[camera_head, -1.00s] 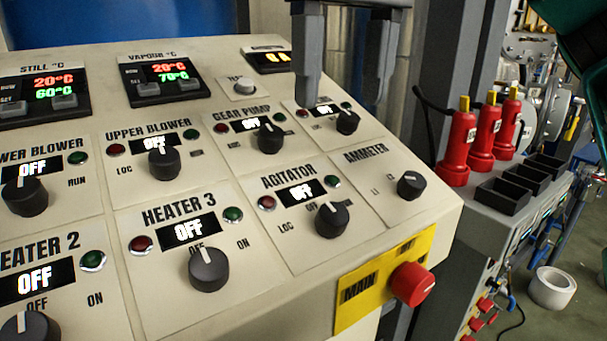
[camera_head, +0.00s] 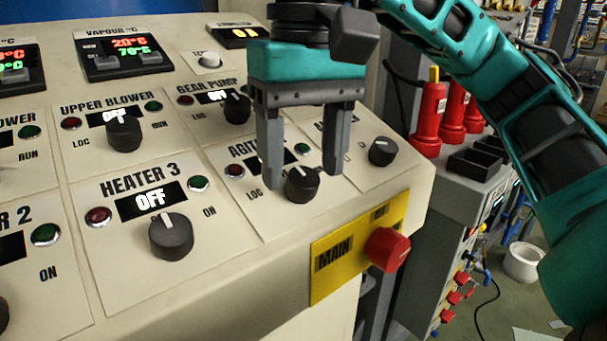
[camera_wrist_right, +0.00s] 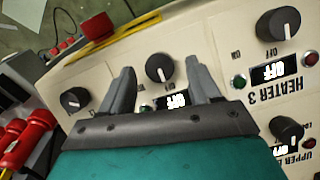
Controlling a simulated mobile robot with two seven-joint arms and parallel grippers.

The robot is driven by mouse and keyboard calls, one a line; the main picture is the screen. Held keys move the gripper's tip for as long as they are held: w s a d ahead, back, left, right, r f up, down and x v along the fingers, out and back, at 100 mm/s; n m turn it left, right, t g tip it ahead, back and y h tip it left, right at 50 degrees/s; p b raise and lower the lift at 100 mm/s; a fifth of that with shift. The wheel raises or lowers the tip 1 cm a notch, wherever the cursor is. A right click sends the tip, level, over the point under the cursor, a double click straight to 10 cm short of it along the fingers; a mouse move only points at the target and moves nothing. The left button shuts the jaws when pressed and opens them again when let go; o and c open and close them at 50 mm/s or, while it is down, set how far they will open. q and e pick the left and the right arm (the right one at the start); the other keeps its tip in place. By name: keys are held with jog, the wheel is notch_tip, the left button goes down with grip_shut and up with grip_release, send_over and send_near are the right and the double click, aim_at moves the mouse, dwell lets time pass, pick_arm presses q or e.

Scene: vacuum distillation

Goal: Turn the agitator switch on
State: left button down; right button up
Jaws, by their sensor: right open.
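The agitator switch is a round black knob (camera_head: 301,184) with a white pointer line, on the sloped cream panel. In the right wrist view the knob (camera_wrist_right: 159,68) shows beyond and between the two fingers. My right gripper (camera_head: 302,180) is open, its two grey fingers pointing down on either side of the knob in the head view. I cannot tell whether they touch it. The agitator label and display (camera_head: 280,158) are partly hidden behind the fingers; in the wrist view the display (camera_wrist_right: 172,101) is lit but partly covered. My left gripper is not in view.
The Heater 3 knob (camera_head: 171,236) is to the left and the ammeter knob (camera_head: 383,152) to the right. A red main knob (camera_head: 387,249) on a yellow plate (camera_head: 345,262) sticks out below.

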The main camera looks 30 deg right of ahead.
jog(key=shift+f, duration=0.5)
jog(key=c, duration=1)
